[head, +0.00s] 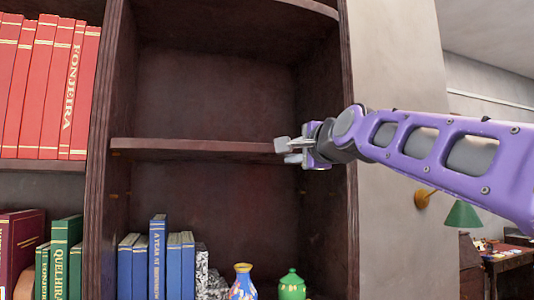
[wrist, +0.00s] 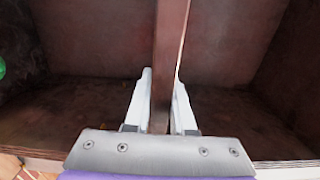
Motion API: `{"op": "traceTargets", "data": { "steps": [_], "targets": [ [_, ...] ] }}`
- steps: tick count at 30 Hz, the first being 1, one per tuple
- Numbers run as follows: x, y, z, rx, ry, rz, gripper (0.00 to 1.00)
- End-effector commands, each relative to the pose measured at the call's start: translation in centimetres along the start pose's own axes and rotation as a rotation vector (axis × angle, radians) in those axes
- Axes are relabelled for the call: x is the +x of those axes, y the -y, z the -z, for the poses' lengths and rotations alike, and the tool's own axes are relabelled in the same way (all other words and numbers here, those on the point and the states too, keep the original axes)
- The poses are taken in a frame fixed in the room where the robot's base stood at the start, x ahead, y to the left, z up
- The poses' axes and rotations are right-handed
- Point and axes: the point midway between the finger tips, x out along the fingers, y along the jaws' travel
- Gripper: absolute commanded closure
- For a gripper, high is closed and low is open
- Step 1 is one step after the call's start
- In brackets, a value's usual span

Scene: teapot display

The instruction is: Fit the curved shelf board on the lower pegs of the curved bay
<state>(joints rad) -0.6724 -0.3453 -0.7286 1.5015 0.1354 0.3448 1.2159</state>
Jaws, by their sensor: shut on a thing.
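The curved shelf board (head: 200,146) is dark brown and spans the middle bay in the head view, roughly level. My gripper (head: 284,150) is shut on its front edge near the right end. In the wrist view the board (wrist: 170,50) runs away edge-on between the two fingers of my gripper (wrist: 161,88). The curved bay (head: 205,85) is dark wood. A small peg (head: 115,153) shows just under the board's left end; I cannot tell whether they touch. Lower pegs show on the left wall (head: 113,194) and faintly on the right wall (head: 302,192).
Blue books (head: 158,258), a painted vase (head: 243,282) and a green lidded jar (head: 291,285) stand at the bottom of the bay. The space between the board and the blue books is free.

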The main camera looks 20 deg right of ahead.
Motion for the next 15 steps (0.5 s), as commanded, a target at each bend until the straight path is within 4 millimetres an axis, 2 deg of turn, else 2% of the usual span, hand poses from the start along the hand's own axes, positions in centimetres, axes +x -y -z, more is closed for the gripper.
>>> {"op": "traceTargets", "data": {
  "steps": [15],
  "targets": [
    [-0.15,0.71,0.10,0.001,-0.002,0.003,1.00]
  ]
}}
